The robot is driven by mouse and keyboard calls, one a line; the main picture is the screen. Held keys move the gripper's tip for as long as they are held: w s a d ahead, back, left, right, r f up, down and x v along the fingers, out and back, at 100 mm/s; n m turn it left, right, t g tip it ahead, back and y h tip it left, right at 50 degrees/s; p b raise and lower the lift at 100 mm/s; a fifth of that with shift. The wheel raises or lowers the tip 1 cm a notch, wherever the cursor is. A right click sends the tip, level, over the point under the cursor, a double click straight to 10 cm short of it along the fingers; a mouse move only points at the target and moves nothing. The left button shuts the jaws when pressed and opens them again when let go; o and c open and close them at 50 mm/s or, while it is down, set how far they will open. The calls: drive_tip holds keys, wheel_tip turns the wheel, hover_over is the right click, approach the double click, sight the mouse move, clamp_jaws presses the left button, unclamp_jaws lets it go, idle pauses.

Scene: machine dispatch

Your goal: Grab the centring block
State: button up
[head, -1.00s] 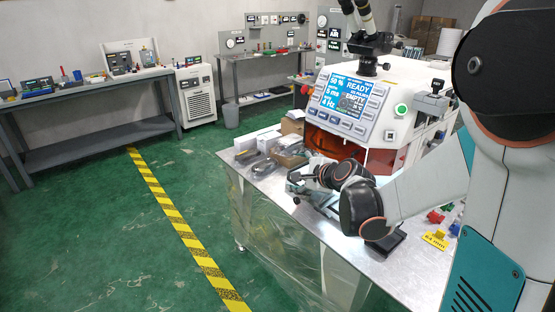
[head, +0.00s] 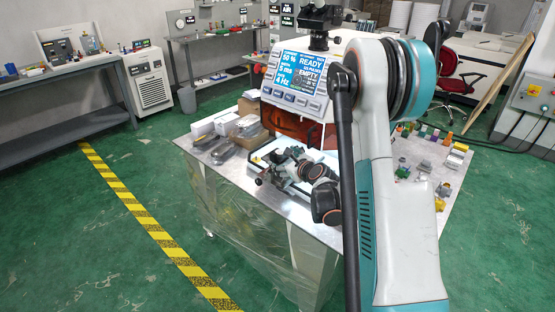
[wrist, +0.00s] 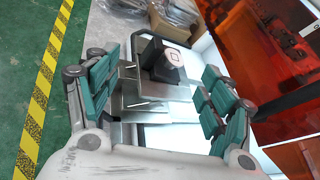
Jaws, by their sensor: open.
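A dark block with a pale round mark on its top face, which looks like the centring block (wrist: 164,62), stands over metal plates (wrist: 145,104) in the wrist view. My gripper (wrist: 158,80) is open, with teal finger pads on either side of the block. The pads look apart from it; the depth between them is hard to judge. In the head view my gripper (head: 278,168) is low over a pale tray (head: 262,153) in front of the machine. The block cannot be made out there, being small or behind my gripper.
The white machine (head: 297,80) with an orange-red window (head: 286,124) stands close behind my gripper; the window is at the right in the wrist view (wrist: 268,50). Boxes (head: 213,121) and a bagged item (head: 222,152) lie to the left. Small coloured parts (head: 420,170) are on the right.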

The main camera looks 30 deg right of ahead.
sight(277, 154)
drive_tip(key=shift+r+b+x, duration=0.15)
drive_tip(key=shift+b+x, duration=0.25)
drive_tip(key=shift+x, duration=1.55)
drive_tip(key=shift+r+b+x, duration=0.1)
drive_tip(key=shift+b+x, duration=0.25)
drive_tip(key=shift+x, duration=1.6)
drive_tip(key=shift+r, duration=0.1)
drive_tip(key=c, duration=1.1)
